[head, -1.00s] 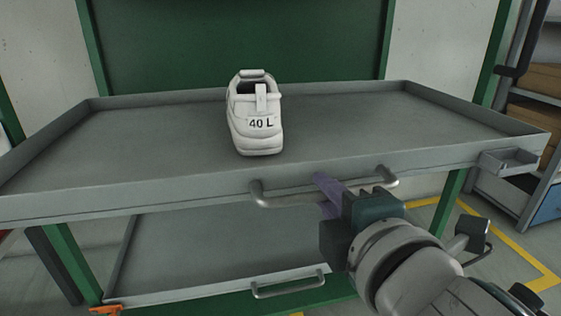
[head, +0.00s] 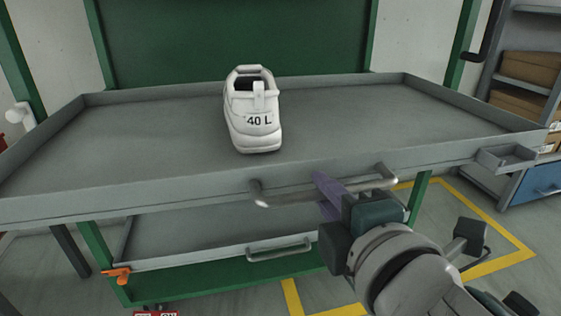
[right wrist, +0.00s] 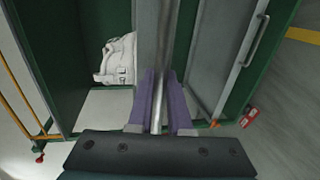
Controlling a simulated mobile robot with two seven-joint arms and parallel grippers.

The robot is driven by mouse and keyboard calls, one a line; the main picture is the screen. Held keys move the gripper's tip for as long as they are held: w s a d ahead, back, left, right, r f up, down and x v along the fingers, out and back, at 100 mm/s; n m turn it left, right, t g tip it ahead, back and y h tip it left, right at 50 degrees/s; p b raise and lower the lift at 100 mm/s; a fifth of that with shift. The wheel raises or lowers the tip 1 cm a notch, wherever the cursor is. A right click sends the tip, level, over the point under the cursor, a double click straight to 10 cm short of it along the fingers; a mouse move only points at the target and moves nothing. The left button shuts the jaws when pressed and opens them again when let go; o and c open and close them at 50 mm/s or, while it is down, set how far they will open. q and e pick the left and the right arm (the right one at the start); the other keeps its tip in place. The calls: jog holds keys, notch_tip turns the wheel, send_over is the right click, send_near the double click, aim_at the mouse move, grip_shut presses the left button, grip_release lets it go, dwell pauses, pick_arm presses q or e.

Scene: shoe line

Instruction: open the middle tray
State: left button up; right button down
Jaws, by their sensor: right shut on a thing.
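The upper of the two trays in view is a grey tray (head: 160,120) with a low rim. It stands far out from its green frame, over the lower tray. In the right wrist view the purple fingers (right wrist: 162,88) lie on either side of the handle bar (right wrist: 164,60). A white shoe marked 40 L (head: 254,110) stands on the tray. It also shows in the right wrist view (right wrist: 118,60). My left gripper is out of view.
The lower grey tray (head: 190,240) has its own handle (head: 279,250) and sits further back. A small grey holder (head: 506,158) sticks out at the upper tray's right front corner. Shelves with boxes (head: 525,75) stand at right. Yellow-lined floor (head: 500,225) is open there.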

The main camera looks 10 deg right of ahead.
jog(key=c, duration=0.8)
grip_release()
jog(key=shift+c, duration=0.2)
jog(key=p+v, duration=0.1)
jog(key=v, duration=0.9)
jog(key=shift+p, duration=0.3)
